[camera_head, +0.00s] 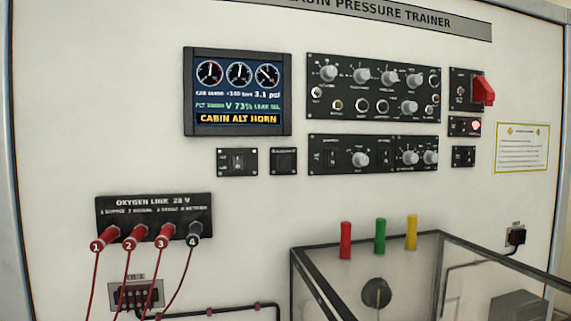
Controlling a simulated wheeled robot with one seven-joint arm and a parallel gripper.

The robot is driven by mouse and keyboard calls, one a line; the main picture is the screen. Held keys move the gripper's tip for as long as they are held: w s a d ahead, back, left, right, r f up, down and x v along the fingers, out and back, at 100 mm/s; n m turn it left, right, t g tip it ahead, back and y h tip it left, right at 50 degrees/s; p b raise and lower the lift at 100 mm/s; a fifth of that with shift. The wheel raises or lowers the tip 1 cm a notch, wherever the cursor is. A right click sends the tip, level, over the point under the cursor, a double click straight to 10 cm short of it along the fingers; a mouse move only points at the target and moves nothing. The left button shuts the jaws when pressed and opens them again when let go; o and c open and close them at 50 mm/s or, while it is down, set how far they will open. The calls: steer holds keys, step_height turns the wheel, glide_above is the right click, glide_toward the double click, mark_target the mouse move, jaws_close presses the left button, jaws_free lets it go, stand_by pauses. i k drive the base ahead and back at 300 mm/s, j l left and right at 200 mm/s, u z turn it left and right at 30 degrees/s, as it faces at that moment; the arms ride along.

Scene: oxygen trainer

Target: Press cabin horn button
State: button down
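The white trainer panel (130,60) fills the view. A small black square unit (283,161) with a dark square face sits below the display; its label is too small to read, so I cannot tell if it is the cabin horn button. The display (238,92) shows three round gauges and a yellow "CABIN ALT HORN" line. Left of the square unit is a small switch plate (237,162). My gripper is not in view.
Knob panels (373,88) and (372,156) fill the middle. A red guard (483,90) sticks out at right. Red and black plugs with cables (152,235) hang at lower left. A clear-sided box (300,285) juts out at lower right below red, green and yellow handles (380,236).

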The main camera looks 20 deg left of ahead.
mark_target(284, 163)
steer(key=k+l, duration=0.4)
steer(key=k+u, duration=0.1)
steer(key=u, duration=1.55)
